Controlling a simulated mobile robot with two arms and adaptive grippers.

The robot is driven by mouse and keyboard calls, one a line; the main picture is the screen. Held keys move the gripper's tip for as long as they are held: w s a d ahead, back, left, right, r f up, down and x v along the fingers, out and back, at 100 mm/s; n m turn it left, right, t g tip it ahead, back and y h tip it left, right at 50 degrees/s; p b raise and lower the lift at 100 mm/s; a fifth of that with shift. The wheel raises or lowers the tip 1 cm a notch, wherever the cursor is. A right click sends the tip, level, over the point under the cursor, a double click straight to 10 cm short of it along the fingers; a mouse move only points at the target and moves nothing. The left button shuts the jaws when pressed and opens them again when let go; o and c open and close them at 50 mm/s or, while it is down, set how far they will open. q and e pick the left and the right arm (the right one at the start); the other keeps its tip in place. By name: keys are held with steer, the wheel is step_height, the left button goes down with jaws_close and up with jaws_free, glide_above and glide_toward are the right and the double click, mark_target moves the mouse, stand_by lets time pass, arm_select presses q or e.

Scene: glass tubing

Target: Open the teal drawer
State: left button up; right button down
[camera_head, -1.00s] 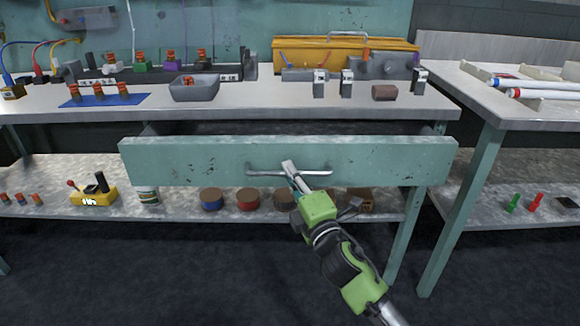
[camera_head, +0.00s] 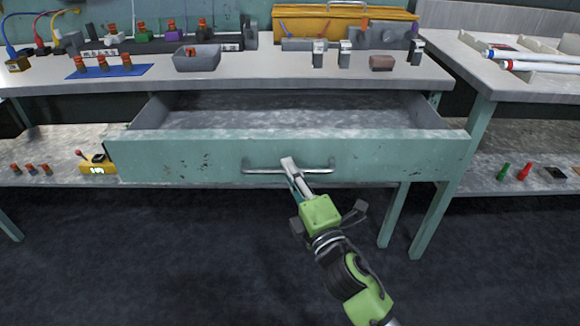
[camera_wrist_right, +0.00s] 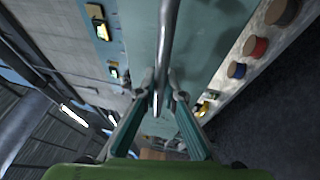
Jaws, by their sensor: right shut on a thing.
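The teal drawer (camera_head: 200,160) is pulled out from under the workbench, and its empty-looking grey interior (camera_head: 290,114) shows. Its bar handle (camera_head: 254,168) runs across the middle of the front panel. My right gripper (camera_head: 290,168) is shut on the handle near its middle. In the right wrist view the handle (camera_wrist_right: 168,40) runs down between the two fingers of the gripper (camera_wrist_right: 160,100). My left gripper is not in view.
The bench top (camera_head: 240,77) above holds a grey bin (camera_head: 197,60), a blue mat (camera_head: 108,72) and a yellow toolbox (camera_head: 345,25). A second table (camera_head: 510,84) stands at the right. Dark floor in front is clear.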

steer(key=c, duration=2.1)
jaws_free()
steer(key=shift+c, duration=0.2)
steer(key=v, duration=1.2)
steer(key=shift+d, duration=0.1)
